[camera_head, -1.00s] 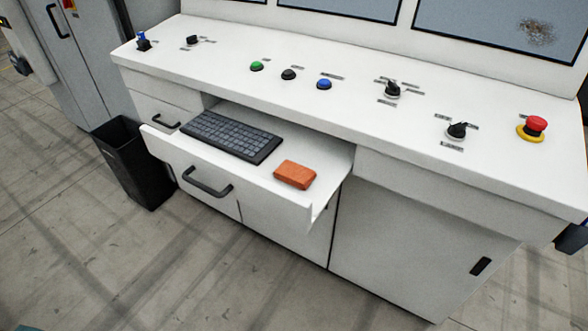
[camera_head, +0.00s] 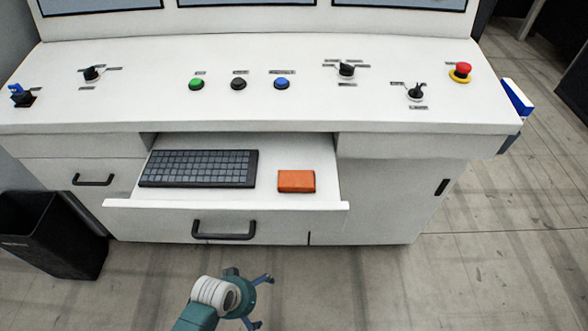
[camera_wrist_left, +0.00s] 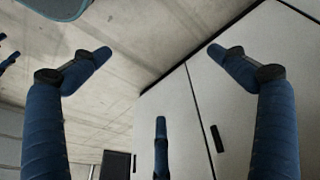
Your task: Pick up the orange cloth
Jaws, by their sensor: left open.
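The orange cloth (camera_head: 296,181) is a small folded block in the head view. It lies flat on the pulled-out drawer (camera_head: 265,192), to the right of the keyboard. My left gripper (camera_head: 262,301) is in front of the console, below the cloth in the picture and apart from it. In the left wrist view its blue fingers (camera_wrist_left: 158,52) are spread, with nothing between them. The cloth does not show in that view. Small blue parts are cut off at the left edge there; they may belong to my right gripper.
A black keyboard (camera_head: 199,168) lies in the drawer. The drawer's handle (camera_head: 224,230) sticks out toward me. A black bin (camera_head: 52,235) stands at the left. The console top (camera_head: 300,105) above carries buttons, knobs and a red emergency stop (camera_head: 461,70). Clear floor lies in front.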

